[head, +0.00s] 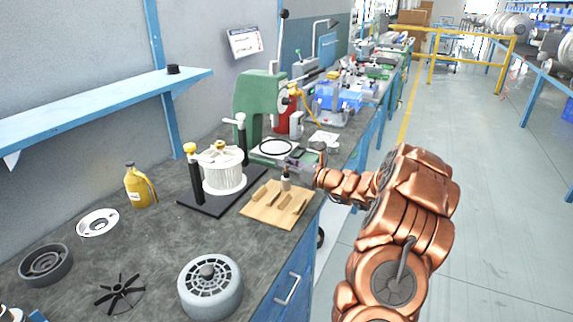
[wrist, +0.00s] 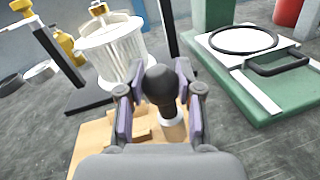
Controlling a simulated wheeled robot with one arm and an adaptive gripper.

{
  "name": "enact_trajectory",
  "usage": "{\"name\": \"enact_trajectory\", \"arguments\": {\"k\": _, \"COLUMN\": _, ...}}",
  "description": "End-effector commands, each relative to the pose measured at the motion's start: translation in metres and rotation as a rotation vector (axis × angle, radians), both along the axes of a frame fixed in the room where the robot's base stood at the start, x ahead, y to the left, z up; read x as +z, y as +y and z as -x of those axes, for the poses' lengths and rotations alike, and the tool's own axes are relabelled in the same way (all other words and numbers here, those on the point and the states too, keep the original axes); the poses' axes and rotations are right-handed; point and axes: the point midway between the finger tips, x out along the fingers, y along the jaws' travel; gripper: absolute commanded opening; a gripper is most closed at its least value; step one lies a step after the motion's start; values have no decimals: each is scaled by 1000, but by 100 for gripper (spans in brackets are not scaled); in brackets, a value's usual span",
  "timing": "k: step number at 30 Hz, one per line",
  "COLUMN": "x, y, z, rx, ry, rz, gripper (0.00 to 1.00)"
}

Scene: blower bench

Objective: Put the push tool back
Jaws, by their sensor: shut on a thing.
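The push tool has a black rounded handle (wrist: 160,84) and a pale metal lower part that shows below my gripper in the head view (head: 286,184). My gripper (wrist: 160,100) is shut on the handle, with a finger on each side; it also shows in the head view (head: 293,165). The tool looks about upright over the far end of the wooden board (head: 262,214). The board also shows in the wrist view (wrist: 92,138). I cannot tell whether the tool's lower end touches the board or sits in a recess, as its foot is partly hidden.
A white ribbed rotor (head: 223,172) stands on a black base with posts, left of the board. A green press (head: 257,103) stands behind. A grey motor housing (head: 210,288), black fan (head: 119,294) and yellow bottle (head: 138,186) are on the bench. The bench's front edge is close to the board.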

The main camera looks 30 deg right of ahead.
Motion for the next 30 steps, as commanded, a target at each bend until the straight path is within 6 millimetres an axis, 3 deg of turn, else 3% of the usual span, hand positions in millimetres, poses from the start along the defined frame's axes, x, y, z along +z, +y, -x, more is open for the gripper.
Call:
{"name": "enact_trajectory", "arguments": {"k": 1, "x": -1, "y": 0, "z": 0, "rx": 0, "ry": 0, "rz": 0, "gripper": 0}}
{"name": "enact_trajectory", "arguments": {"k": 2, "x": -1, "y": 0, "z": 0, "rx": 1, "ry": 0, "rz": 0, "gripper": 37}}
{"name": "enact_trajectory", "arguments": {"k": 9, "x": -1, "y": 0, "z": 0, "rx": 1, "ry": 0, "rz": 0, "gripper": 60}}
{"name": "enact_trajectory", "arguments": {"k": 21, "x": 2, "y": 0, "z": 1, "rx": 0, "ry": 0, "rz": 0, "gripper": 60}}
{"name": "enact_trajectory", "arguments": {"k": 30, "x": 2, "y": -20, "z": 49, "rx": -5, "ry": -1, "rz": 1, "gripper": 60}}
